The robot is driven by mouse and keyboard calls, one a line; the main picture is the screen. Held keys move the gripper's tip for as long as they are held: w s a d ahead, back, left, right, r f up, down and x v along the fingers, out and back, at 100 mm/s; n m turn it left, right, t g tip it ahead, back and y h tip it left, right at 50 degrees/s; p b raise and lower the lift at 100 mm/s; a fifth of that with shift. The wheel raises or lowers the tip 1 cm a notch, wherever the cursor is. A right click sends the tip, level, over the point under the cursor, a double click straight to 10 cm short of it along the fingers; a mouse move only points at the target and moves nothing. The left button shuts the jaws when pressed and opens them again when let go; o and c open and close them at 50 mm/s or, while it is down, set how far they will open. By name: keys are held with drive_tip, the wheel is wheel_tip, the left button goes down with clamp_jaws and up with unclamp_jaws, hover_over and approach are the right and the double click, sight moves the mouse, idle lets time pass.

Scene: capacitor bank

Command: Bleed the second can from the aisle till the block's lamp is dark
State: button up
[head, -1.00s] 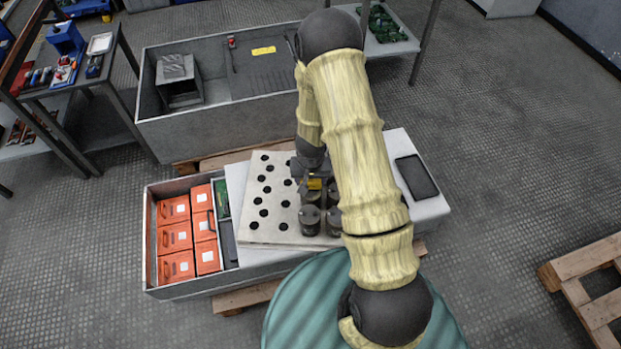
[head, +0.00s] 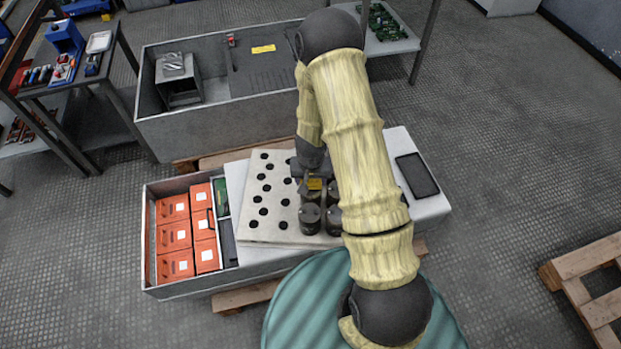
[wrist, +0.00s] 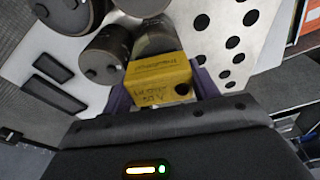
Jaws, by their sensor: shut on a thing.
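My gripper (head: 314,172) is shut on a small yellow block (head: 315,184) over the far part of the group of cans. In the wrist view, the purple fingers (wrist: 157,88) grip the yellow block (wrist: 155,76) on both sides. The block is at the end of a dark grey can (wrist: 155,38) and looks in contact with it. A round dark spot on the block's face looks like an unlit lamp. Other dark cans stand beside it, one at the near left (head: 310,219). My arm hides part of the group.
A black tablet (head: 417,175) lies to the right. A larger grey bin (head: 215,125) stands behind.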

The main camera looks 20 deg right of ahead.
drive_tip(key=shift+f+b, duration=0.45)
drive_tip(key=shift+f, duration=0.3)
idle(1.4)
drive_tip(key=o, duration=1.2)
drive_tip(key=shift+o, duration=0.2)
drive_tip(key=shift+r, duration=0.1)
wheel_tip(320, 180, up, 17)
drive_tip(key=s+p, duration=0.2)
drive_tip(key=p, duration=0.3)
drive_tip(key=shift+s+a, duration=0.25)
drive_tip(key=shift+a, duration=0.1)
